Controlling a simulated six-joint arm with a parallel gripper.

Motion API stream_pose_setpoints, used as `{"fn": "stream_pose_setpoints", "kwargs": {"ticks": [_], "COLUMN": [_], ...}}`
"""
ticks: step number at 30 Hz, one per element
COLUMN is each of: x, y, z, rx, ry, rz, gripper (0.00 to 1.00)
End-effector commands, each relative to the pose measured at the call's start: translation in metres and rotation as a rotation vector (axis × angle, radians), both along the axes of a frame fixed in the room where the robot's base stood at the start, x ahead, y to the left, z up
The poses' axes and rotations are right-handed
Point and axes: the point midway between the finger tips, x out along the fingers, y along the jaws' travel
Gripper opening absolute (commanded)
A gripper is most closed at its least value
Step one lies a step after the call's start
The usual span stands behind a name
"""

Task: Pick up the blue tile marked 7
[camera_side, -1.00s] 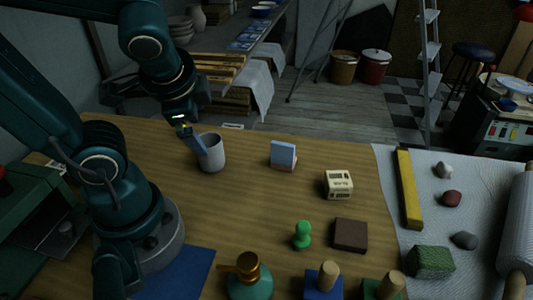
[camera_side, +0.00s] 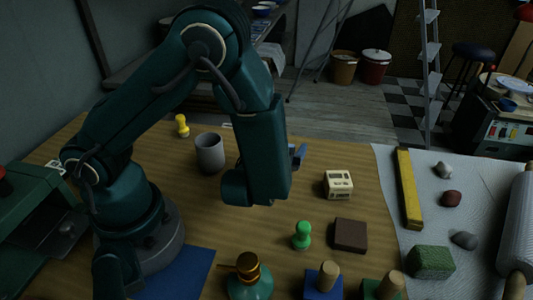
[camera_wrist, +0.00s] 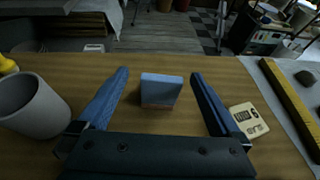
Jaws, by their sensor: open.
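My gripper (camera_wrist: 159,76) is open, with one blue finger on each side of the tile in the picture. The tile appears ahead of the palm, and no contact shows.
A grey cup (camera_side: 209,153) stands left of my gripper, and a yellow peg (camera_side: 182,126) is farther left. A cream block with dark markings (camera_side: 338,185) is to the right. A green peg (camera_side: 302,236) and a brown block (camera_side: 350,235) are nearer the front.

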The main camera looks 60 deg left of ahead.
Motion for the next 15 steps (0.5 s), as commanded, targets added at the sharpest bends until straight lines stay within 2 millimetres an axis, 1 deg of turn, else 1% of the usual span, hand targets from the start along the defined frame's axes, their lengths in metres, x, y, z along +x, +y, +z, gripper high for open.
{"fn": "stream_pose_setpoints", "kwargs": {"ticks": [2, 5, 15], "x": [-0.001, 0.003, 0.030], "y": [-0.003, -0.001, 0.021], "z": [-0.005, -0.007, -0.021], "rx": [0.013, 0.012, 0.010], "ry": [0.015, 0.015, 0.014], "rz": [-0.016, -0.020, -0.015], "gripper": [1.00, 1.00, 1.00]}}
